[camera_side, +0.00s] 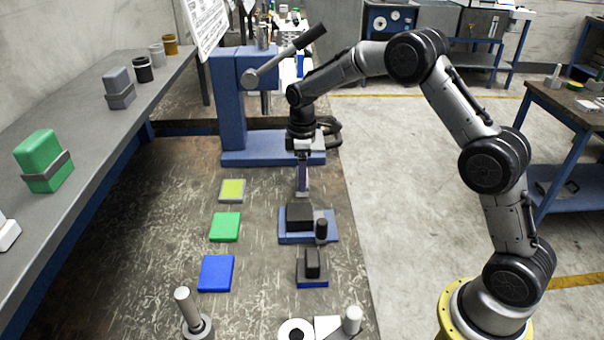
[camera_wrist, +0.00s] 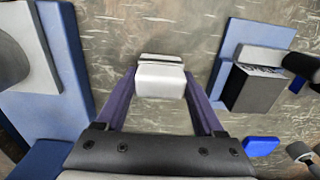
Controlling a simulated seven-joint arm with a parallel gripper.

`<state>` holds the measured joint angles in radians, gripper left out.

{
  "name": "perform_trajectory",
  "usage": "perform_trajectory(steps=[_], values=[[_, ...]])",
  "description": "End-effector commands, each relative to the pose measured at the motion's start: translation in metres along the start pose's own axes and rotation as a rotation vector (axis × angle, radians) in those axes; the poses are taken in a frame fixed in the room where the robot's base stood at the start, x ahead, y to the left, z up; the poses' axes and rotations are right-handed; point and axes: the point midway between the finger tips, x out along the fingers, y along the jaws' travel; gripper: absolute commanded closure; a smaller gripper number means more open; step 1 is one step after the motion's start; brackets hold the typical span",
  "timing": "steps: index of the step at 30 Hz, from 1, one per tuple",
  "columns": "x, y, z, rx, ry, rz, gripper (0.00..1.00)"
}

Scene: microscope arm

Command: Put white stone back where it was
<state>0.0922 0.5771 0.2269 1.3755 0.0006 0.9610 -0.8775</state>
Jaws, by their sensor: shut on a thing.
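The white stone (camera_wrist: 160,82) is a pale block between the tips of my gripper's two purple fingers in the wrist view. My gripper (camera_wrist: 160,72) is shut on it, with a finger at each side. In the side view my gripper (camera_side: 303,190) points down, just behind and above the dark block on a blue base. The stone cannot be made out clearly there.
Yellow (camera_side: 232,190), green (camera_side: 226,227) and blue (camera_side: 216,272) pads lie in a row on the bench. The blue press (camera_side: 231,105) stands behind. The dark block (camera_side: 299,216) and a smaller one (camera_side: 312,264) are in front. The left shelf holds a green block (camera_side: 40,152).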

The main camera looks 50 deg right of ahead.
Motion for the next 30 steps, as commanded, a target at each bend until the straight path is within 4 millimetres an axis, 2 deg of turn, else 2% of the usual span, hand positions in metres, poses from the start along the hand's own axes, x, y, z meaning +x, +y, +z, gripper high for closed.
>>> perform_trajectory(steps=[9, 10, 14, 15, 23, 26, 30], values=[[0.002, 0.0, 0.0, 0.0, 0.001, 0.001, 0.91], [0.003, 0.0, 0.0, 0.0, 0.0, 0.0, 0.27], [0.003, 0.0, 0.0, 0.0, 0.0, 0.0, 0.03], [0.003, 0.0, 0.0, 0.0, 0.0, 0.0, 0.0], [0.001, 0.0, 0.0, 0.0, 0.0, 0.0, 0.0], [-0.007, 0.001, 0.0, 0.0, 0.002, 0.002, 0.0], [-0.03, 0.001, -0.001, 0.0, 0.003, 0.004, 0.0]])
